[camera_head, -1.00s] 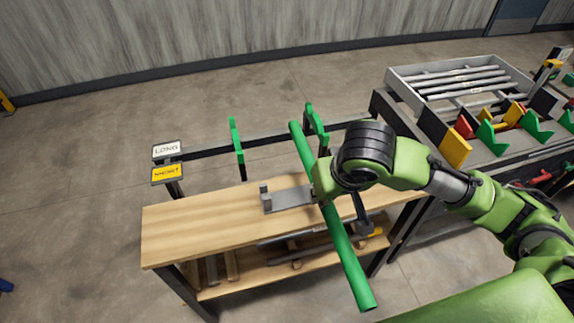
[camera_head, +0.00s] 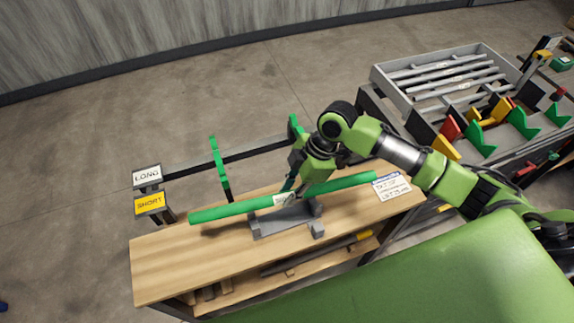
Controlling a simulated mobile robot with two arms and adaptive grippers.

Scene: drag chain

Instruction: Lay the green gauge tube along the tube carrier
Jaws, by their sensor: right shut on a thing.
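The long green gauge tube (camera_head: 235,209) lies crosswise over the wooden bench, its left end slightly nearer the front. My right gripper (camera_head: 291,190) comes down from above and is shut on the tube near its middle, beside a small white label. A grey metal holder (camera_head: 286,222) with upturned ends stands on the bench directly below the tube's middle. I cannot tell whether the tube touches it. Behind the bench edge, a dark rail (camera_head: 258,149) carries two upright green brackets (camera_head: 218,168). Which of these is the tube carrier is not marked. My left gripper is not in view.
LONG (camera_head: 147,175) and SHORT (camera_head: 150,204) signs stand at the rail's left end. A white label card (camera_head: 391,186) lies at the bench's right. The wooden bench top (camera_head: 170,258) is clear at front left. A grey tray of rods (camera_head: 450,82) stands at right.

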